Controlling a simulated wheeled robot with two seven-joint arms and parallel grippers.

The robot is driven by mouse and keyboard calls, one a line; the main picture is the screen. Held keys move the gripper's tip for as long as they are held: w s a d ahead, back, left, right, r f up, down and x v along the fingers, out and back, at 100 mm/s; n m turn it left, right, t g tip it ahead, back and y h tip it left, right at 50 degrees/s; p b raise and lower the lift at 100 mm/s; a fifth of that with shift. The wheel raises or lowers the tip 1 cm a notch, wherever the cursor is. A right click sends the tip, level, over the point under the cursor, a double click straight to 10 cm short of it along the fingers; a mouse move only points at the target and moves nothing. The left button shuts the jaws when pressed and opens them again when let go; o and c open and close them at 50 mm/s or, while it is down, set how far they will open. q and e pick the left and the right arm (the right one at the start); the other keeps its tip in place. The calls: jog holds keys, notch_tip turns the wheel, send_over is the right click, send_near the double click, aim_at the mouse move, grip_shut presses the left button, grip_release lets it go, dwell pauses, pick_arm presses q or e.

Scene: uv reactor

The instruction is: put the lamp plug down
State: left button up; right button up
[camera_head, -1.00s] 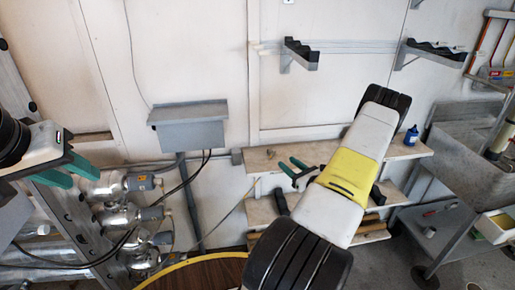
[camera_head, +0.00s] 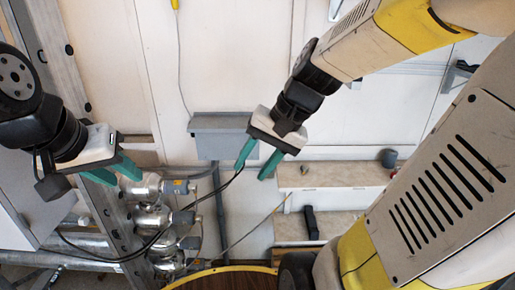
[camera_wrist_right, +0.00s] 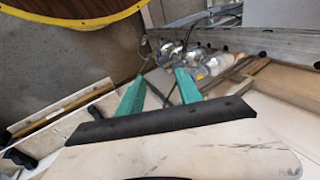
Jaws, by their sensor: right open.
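My right gripper (camera_head: 250,174) has two teal fingers spread apart, pointing down in front of the grey wall box (camera_head: 222,137). In the right wrist view its fingers (camera_wrist_right: 160,74) stand apart with nothing clearly between them. A dark cable (camera_head: 192,186) passes close to the fingertips in the head view; I cannot tell whether it touches them. My left gripper (camera_head: 125,181) is at the left, beside the metal frame, its teal fingers apart and seemingly empty. I cannot make out the lamp plug with certainty. A small yellow piece (camera_head: 175,4) hangs on a thin cord at the top.
Silver cylinders (camera_head: 151,220) with pipes stand below the left gripper. Wooden shelves (camera_head: 335,174) hold a dark cup (camera_head: 389,158) and a black item (camera_head: 311,222). A round brown top (camera_head: 230,281) with a yellow rim is at the bottom. A metal frame (camera_head: 110,150) rises at left.

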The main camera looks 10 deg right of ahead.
jog(key=shift+s+d+r+n+t+h, duration=0.45)
jog(key=shift+s+r+n+t, duration=0.1)
jog(key=shift+r+n, duration=0.15)
jog(key=shift+s+d+r+n+t+h, duration=0.4)
jog(key=shift+s+r+n+t, duration=0.1)
jog(key=shift+r+n+t, duration=0.15)
jog(key=shift+s+d+r+n+t+h, duration=0.45)
jog(key=shift+s+r+n+t, duration=0.1)
jog(key=shift+r+n, duration=0.2)
